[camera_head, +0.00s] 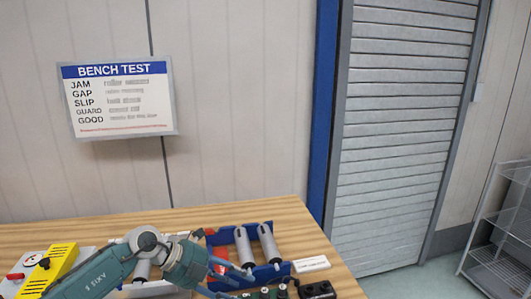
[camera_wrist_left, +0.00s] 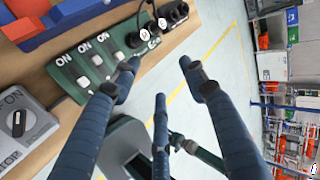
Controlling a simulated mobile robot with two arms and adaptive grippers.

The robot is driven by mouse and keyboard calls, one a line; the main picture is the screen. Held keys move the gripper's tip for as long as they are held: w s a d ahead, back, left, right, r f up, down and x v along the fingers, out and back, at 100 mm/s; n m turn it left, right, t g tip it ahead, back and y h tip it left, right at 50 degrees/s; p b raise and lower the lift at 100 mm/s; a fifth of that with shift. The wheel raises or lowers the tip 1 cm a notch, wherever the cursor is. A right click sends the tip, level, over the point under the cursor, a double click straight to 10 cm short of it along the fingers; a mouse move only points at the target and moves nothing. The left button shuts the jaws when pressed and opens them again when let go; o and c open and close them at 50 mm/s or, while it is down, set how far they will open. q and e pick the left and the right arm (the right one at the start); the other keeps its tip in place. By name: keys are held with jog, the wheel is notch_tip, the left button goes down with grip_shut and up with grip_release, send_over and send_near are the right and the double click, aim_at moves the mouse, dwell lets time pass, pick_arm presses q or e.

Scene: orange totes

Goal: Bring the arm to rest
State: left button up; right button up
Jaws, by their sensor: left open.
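My left arm (camera_head: 105,271) is teal and comes in from the left, low over the wooden bench (camera_head: 85,234) in the head view. Its wrist bends down in front of a blue tray (camera_head: 225,237). My left gripper (camera_wrist_left: 160,78) shows three dark blue fingers spread apart in the left wrist view, with nothing between them. They are beside a green switch panel (camera_wrist_left: 88,68) marked ON, near the bench edge, with floor visible beyond. Whether a finger touches the panel, I cannot tell. My right gripper is in neither view.
Grey rollers (camera_head: 244,245) lie in the tray, with a white label (camera_head: 311,265) at its right. A yellow and white device (camera_head: 52,269) stands at left. A grey knob box (camera_wrist_left: 20,125) is near the fingers. A wire rack (camera_head: 503,235) stands far right; floor before the shutter is clear.

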pick_arm(q)
jog(key=s+d+r+n+t+h, duration=0.2)
jog(key=d+r+n+t+h, duration=0.35)
jog(key=d+r, duration=0.65)
jog(key=w+a+r+n+t, duration=0.1)
jog(key=a+r+n+t, duration=0.2)
jog(key=a+n+t, duration=0.35)
jog(key=a+f+n+t+y, duration=0.45)
jog(key=a+n+y, duration=0.35)
jog(key=n+y, duration=0.2)
jog(key=s+a+f+n+g+y, duration=0.45)
jog(key=a+f, duration=0.25)
jog(key=f, duration=0.3)
jog(key=s+a+f+n+g, duration=0.2)
jog(key=s+f+g, duration=0.5)
jog(key=s, duration=0.8)
jog(key=s+a+f+n+g, duration=0.15)
jog(key=s+f+g, duration=0.25)
jog(key=s+f, duration=0.85)
jog(key=s+f+g+b, duration=0.1)
jog(key=s+f+b, duration=0.15)
jog(key=f, duration=2.05)
jog(key=s+a+f+g, duration=0.1)
jog(key=s+a+f, duration=0.1)
jog(key=s+f, duration=1.6)
jog(key=shift+s+a+f+g, duration=0.25)
jog(key=shift+a+f+g, duration=0.05)
jog(key=shift+f, duration=0.5)
